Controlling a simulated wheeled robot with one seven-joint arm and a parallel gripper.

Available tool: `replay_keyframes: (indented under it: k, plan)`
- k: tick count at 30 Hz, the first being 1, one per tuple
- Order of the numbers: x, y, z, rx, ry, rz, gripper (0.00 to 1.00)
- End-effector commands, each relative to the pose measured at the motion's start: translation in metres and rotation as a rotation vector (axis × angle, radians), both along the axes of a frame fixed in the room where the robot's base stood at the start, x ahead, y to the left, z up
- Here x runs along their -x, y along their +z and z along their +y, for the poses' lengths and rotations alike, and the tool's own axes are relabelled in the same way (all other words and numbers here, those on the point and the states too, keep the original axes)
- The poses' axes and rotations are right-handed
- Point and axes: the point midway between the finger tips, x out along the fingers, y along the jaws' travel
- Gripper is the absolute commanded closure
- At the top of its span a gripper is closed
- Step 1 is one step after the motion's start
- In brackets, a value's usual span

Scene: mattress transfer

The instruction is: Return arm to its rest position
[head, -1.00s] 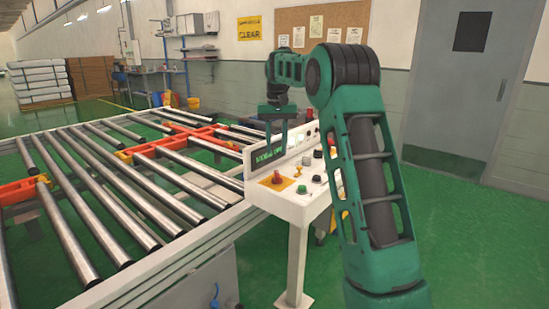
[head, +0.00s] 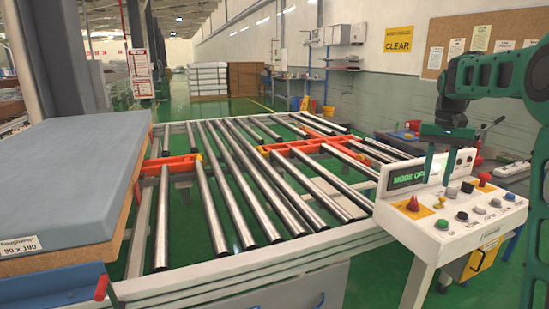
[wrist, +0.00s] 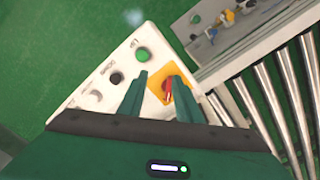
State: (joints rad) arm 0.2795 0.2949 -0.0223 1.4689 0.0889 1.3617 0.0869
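My gripper (head: 439,160) hangs above the control panel (head: 465,215) at the right of the head view, its fingers pointing down. The wrist view also shows my gripper (wrist: 158,92), its two green fingers apart with a gap and nothing held between them. Behind the fingertips lies the red button (wrist: 167,90) on its orange plate. The same red button (head: 413,203) stands at the panel's left in the head view. My arm reaches in from the right edge. Whether the fingers touch the panel cannot be told, but they look apart from it.
A roller conveyor (head: 240,190) fills the middle, with orange crossbars. A blue-grey mattress (head: 70,180) lies on a brown board at the left. A panel screen (head: 408,177) shows green lettering. A yellow box (head: 480,258) stands below the panel.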

Motion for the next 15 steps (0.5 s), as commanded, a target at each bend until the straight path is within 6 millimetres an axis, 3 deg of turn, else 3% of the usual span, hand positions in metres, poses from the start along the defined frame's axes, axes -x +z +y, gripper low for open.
replay_keyframes:
  k: [1, 8, 15]
  plan:
    - [0.022, 0.003, 0.002, 0.005, -0.006, 0.000, 0.69]
    - [0.118, -0.004, 0.009, 0.014, -0.037, 0.004, 0.69]
    - [0.222, -0.031, 0.024, 0.007, -0.062, 0.003, 0.69]
